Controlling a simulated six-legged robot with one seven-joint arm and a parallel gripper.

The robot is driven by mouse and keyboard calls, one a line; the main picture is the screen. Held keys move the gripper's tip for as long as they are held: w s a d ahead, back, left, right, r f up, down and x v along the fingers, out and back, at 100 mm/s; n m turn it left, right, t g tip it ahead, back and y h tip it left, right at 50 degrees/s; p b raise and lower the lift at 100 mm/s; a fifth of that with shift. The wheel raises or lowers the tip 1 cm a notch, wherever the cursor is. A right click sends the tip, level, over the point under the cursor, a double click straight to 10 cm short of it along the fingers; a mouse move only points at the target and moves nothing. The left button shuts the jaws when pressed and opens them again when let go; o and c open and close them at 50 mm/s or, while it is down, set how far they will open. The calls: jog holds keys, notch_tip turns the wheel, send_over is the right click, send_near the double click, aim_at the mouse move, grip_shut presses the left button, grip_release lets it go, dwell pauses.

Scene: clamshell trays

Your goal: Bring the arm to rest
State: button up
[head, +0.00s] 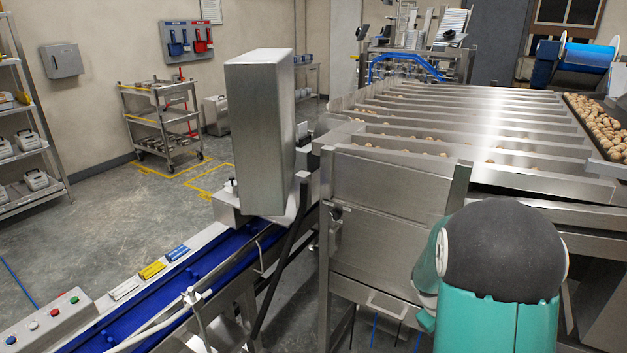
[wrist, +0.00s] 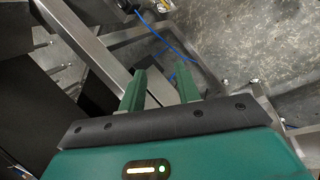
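My gripper (wrist: 160,84) shows in the wrist view. Its two green fingers stand apart with nothing between them, so it is open and empty. It points down towards the grey floor and metal frame legs. In the head view, part of my teal and black arm shows at the lower right, in front of the steel machine (head: 385,190); my fingers cannot be seen there. No clamshell tray can be made out in either view.
A blue conveyor (head: 160,300) with a button box (head: 45,322) runs along the lower left, under a tall steel housing (head: 262,130). Brown produce (head: 600,125) lies at the right. A cart (head: 162,118) and shelves (head: 30,120) stand behind open floor (head: 110,215).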

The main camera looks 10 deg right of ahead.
jog(key=a+r+m+t, duration=0.1)
jog(key=a+r+t, duration=0.1)
jog(key=a+r, duration=0.6)
jog(key=s+a+r+m+t+y, duration=0.1)
jog(key=s+a+r+t+y, duration=0.3)
jog(key=s+a+r, duration=1.1)
jog(key=a, duration=0.3)
jog(key=shift+r+m+y, duration=0.35)
jog(key=shift+m+y, duration=0.05)
jog(key=shift+d, duration=0.15)
